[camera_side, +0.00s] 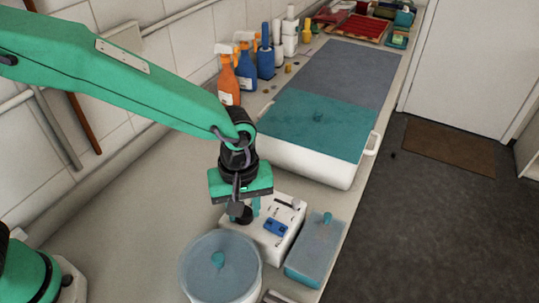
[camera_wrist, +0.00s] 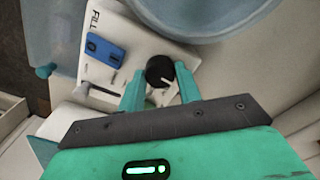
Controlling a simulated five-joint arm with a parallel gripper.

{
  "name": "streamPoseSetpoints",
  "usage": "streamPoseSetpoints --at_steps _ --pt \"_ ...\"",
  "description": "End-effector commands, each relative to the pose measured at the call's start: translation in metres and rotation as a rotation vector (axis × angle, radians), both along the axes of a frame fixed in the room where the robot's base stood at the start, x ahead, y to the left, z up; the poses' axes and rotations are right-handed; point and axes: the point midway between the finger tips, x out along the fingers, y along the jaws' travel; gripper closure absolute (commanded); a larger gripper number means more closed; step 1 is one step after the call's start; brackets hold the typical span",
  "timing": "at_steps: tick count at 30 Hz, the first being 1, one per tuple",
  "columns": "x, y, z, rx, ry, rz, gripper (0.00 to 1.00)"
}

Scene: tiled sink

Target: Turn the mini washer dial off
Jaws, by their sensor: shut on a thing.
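The mini washer's white control panel (camera_side: 266,242) lies on the counter beside a round tub with a translucent blue lid (camera_side: 218,262). In the wrist view the panel (camera_wrist: 112,62) carries a round black dial (camera_wrist: 159,70) with a pale pointer mark towards the lower right. My gripper (camera_wrist: 161,88) points down at the panel, with its two green fingers shut on the dial, one on each side. In the side view my gripper (camera_side: 246,208) is over the panel's far-left part, and the dial (camera_side: 243,215) is partly hidden by the fingers.
The panel also has a blue switch (camera_side: 276,227) and a pale knob (camera_side: 296,204). A blue-lidded box (camera_side: 316,252) stands close on the right. A large white basin (camera_side: 325,172) with a teal cover is behind. Spray bottles (camera_side: 228,80) line the wall.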

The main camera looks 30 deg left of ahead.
Motion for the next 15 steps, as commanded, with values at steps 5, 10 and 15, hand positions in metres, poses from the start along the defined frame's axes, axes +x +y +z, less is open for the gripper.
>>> streamPoseSetpoints --at_steps 5,10,15 --pt "0.0001 0.0001 0.001 0.0 0.0 0.064 0.89" --pt "0.0001 0.0001 0.001 -0.001 -0.001 0.085 0.89" --pt "0.0002 0.0001 0.001 -0.001 -0.001 0.087 0.89"
